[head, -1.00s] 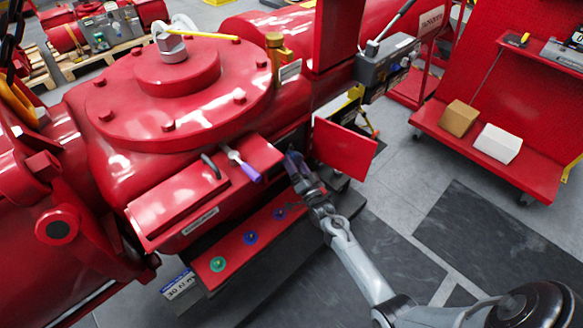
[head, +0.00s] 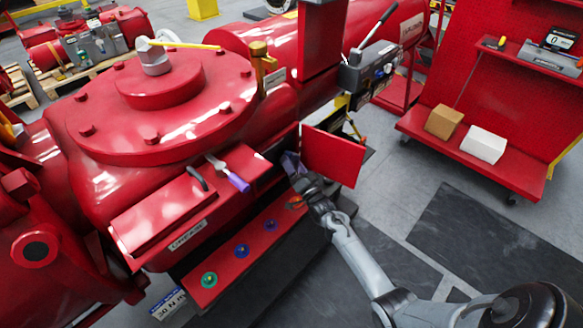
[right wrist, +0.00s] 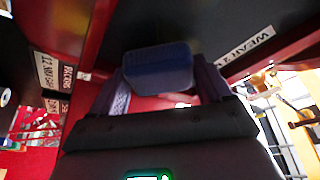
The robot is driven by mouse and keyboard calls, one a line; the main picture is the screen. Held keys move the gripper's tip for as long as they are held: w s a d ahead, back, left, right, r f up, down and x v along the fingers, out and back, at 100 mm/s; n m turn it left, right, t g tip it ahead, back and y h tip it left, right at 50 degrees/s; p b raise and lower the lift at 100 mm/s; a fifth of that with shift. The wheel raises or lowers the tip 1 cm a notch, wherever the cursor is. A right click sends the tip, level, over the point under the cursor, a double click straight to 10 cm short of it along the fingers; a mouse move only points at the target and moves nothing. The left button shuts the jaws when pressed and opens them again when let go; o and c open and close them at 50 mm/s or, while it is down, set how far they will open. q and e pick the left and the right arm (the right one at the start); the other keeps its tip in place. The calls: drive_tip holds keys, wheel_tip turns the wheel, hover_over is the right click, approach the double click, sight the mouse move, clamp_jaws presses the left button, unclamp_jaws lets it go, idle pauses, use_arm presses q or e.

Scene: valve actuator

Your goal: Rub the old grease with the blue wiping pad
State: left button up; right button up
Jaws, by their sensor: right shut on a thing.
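My right gripper (head: 292,163) reaches into the dark opening of the red valve body, beside the open red door (head: 333,156). In the right wrist view my right gripper (right wrist: 160,88) is shut on the blue wiping pad (right wrist: 158,66), with a purple finger on each side of it. The pad is a dark blue rounded block. In the head view the pad cannot be made out, as the gripper and the opening's edge hide it. Old grease cannot be made out in either view. My left gripper is not in view.
A purple-handled tool (head: 229,174) lies on the red box labelled GREASE (head: 165,213). Below it is a red ledge (head: 255,240) with several coloured round parts. A red cart (head: 470,165) on the right holds a brown block (head: 444,121) and a white block (head: 484,145).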

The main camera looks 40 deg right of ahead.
drive_tip(key=shift+r, duration=0.1)
drive_tip(key=a+p, duration=0.2)
drive_tip(key=a, duration=0.5)
drive_tip(key=shift+w, duration=0.2)
idle(0.4)
drive_tip(key=a, duration=0.3)
drive_tip(key=shift+w+a+p, duration=0.15)
drive_tip(key=shift+w+p, duration=0.05)
drive_tip(key=shift+p, duration=0.15)
